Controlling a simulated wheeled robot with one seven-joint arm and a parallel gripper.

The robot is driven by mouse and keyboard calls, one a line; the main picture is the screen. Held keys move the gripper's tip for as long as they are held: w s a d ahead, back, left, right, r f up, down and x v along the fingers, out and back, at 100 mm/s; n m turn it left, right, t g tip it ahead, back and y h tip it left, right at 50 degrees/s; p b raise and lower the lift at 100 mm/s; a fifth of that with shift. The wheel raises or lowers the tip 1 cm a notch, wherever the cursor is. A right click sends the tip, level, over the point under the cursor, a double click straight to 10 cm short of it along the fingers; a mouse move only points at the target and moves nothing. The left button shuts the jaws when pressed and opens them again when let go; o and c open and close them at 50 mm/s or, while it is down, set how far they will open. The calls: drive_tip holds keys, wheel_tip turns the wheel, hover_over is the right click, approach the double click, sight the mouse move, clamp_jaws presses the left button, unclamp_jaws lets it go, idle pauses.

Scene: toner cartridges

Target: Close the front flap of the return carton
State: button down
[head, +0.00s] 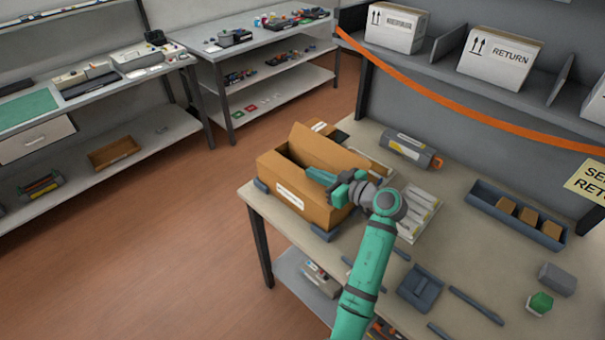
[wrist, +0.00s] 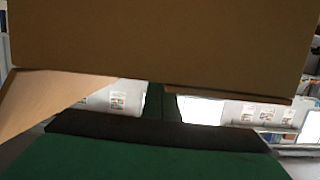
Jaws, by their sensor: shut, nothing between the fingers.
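The return carton (head: 277,171) is a brown open-topped box with a white label, near the left edge of the workbench. In the head view a long flap (head: 326,150) stands up, tilted, along its far side. My green gripper (head: 318,176) is shut and empty, at the carton's open top near its right end. In the wrist view a wide brown cardboard panel (wrist: 160,40) fills the top, close to the shut fingers (wrist: 162,102). A lighter cardboard piece (wrist: 45,98) slants at left. Which flap each is, and whether the fingers touch cardboard, I cannot tell.
Dark blocks (head: 323,232) sit at the carton's base. A long bin (head: 484,198) with small boxes and loose tools are further right. Orange tape (head: 450,103) crosses behind the bench.

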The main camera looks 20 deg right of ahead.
idle(0.3)
wheel_tip(320, 180, up, 4)
drive_tip(key=shift+r, duration=0.2)
drive_tip(key=v, duration=1)
drive_tip(key=shift+f, duration=0.2)
drive_tip(key=s+a+f+n+t+y, duration=0.15)
drive_tip(key=s+a, duration=0.25)
drive_tip(key=a, duration=0.5)
drive_tip(key=s+a+f+n+t+y, duration=0.1)
drive_tip(key=s+a+f+t+y, duration=0.15)
drive_tip(key=a, duration=0.75)
drive_tip(key=s+a+f+n+t+y, duration=0.1)
drive_tip(key=s+a+n+t+y, duration=0.1)
drive_tip(key=s+a, duration=0.5)
drive_tip(key=s+a+f+m+g+h, duration=0.1)
drive_tip(key=s+a+f+m+h, duration=0.1)
drive_tip(key=s, duration=0.6)
drive_tip(key=s+a+f+m+g+h, duration=0.2)
drive_tip(key=s+a+f+m+h, duration=0.1)
drive_tip(key=s, duration=0.5)
drive_tip(key=s+a+f+m+g+h, duration=0.1)
drive_tip(key=s+a+f+m+h, duration=0.2)
drive_tip(key=s+f+h, duration=0.3)
drive_tip(key=s+m+h, duration=0.1)
drive_tip(key=s, duration=0.2)
drive_tip(key=shift+a+g, duration=0.15)
drive_tip(key=shift+g, duration=0.25)
